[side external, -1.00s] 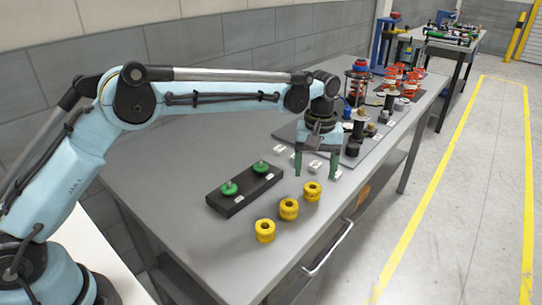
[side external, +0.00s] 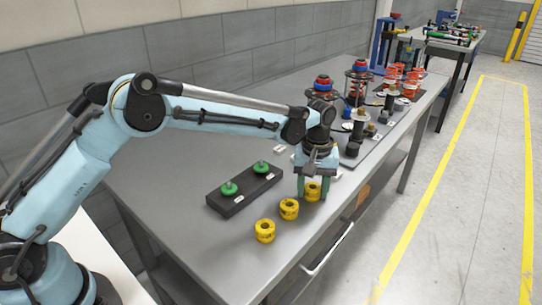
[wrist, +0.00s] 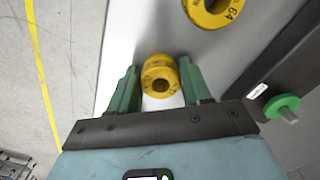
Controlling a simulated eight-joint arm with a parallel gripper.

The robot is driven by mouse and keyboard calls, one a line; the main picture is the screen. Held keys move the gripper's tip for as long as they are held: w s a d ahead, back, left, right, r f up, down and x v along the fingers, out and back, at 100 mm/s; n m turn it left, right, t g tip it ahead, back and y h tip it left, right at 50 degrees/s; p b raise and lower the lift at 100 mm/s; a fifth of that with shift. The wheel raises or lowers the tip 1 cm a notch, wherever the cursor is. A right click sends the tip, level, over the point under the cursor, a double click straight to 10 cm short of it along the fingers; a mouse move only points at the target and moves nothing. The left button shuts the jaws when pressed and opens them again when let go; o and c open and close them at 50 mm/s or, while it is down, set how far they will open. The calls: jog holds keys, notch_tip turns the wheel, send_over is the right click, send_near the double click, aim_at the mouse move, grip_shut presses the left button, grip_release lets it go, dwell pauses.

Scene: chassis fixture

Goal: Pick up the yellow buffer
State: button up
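Three yellow buffers with centre holes stand in a row on the grey table: a far one (side external: 312,190), a middle one (side external: 289,209) and a near one (side external: 265,231). My gripper (side external: 313,189) is down at the far buffer, with one green finger on each side of it. The wrist view shows that buffer (wrist: 160,76) between the fingertips, with hardly any gap at its sides. I cannot tell whether the fingers press on it. It appears to be at table height. Another yellow buffer (wrist: 212,8) is partly cut off at the top of the wrist view.
A black block (side external: 237,198) with two green-topped pieces lies left of the buffers; one green piece (wrist: 282,106) shows in the wrist view. Springs and other parts stand on a dark mat (side external: 358,158) behind my gripper. The table's front edge is close by on the right.

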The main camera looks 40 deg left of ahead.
jog(key=c, duration=0.5)
jog(key=shift+r, duration=0.15)
